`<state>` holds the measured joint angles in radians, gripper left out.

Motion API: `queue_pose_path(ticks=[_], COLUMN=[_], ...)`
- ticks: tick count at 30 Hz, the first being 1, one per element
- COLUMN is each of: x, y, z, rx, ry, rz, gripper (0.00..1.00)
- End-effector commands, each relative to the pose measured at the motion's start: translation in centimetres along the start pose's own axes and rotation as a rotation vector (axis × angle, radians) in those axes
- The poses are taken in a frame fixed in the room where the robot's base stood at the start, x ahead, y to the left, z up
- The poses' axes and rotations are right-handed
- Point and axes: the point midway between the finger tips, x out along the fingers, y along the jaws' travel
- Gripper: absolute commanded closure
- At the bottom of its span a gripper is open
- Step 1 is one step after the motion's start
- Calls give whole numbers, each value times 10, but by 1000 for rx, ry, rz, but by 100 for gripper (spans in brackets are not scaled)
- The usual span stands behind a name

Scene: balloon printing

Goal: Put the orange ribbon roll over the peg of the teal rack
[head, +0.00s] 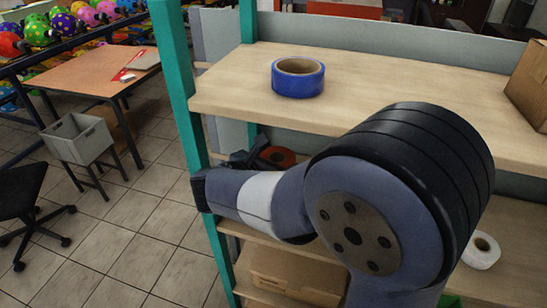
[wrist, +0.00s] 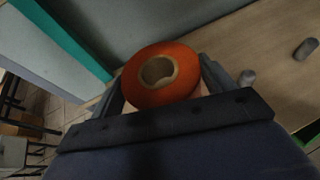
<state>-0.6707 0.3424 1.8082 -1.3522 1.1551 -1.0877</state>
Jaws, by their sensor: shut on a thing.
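The orange ribbon roll (wrist: 135,82) is held between the fingers of my gripper (wrist: 165,80) in the wrist view, its pale core opening facing the camera. In the head view the orange roll (head: 277,157) shows partly behind my arm, below the upper shelf. My gripper is shut on it. The teal rack has a teal post (head: 176,80) at its left side. The roll is apart from both.
A blue ribbon roll (head: 298,84) lies on the upper shelf (head: 400,105). A white roll (head: 481,251) is at the lower right. Cardboard boxes stand on the upper shelf (head: 530,85) and low down (head: 290,272).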

Motion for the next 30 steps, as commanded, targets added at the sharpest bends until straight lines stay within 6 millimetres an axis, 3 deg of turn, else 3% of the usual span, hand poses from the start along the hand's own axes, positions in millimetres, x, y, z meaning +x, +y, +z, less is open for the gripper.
queue_pose_path(ticks=[30], x=[23], y=[0], z=[-55], rx=[0], ry=[0], rz=[0], gripper=[51])
